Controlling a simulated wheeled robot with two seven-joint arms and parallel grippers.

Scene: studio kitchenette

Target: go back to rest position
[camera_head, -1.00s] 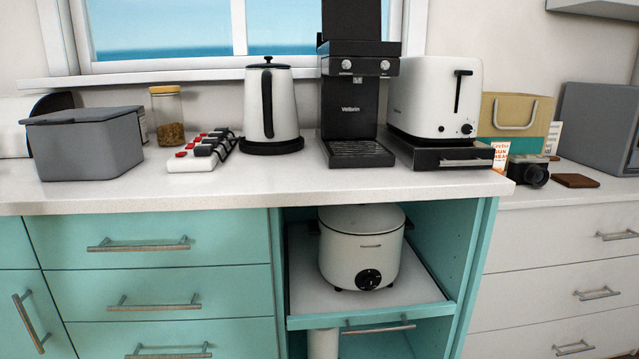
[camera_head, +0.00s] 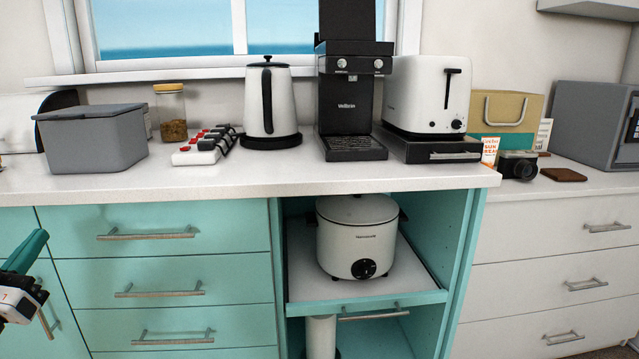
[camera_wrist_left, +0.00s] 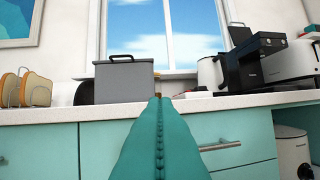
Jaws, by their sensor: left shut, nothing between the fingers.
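My left gripper (camera_head: 38,238) comes in at the left edge of the head view, with teal fingers in front of the teal drawer cabinet and below the counter's front edge. In the left wrist view the fingers (camera_wrist_left: 158,100) are pressed together with nothing between them. They point toward the counter and the grey lidded box there. My right gripper is not in view.
The white counter (camera_head: 400,178) holds a grey box (camera_head: 95,140), jar (camera_head: 171,110), power strip (camera_head: 200,150), kettle (camera_head: 270,105), coffee machine (camera_head: 346,105) and toaster (camera_head: 425,95). A white cooker (camera_head: 357,240) stands on a shelf below. The left gripper touches nothing visible.

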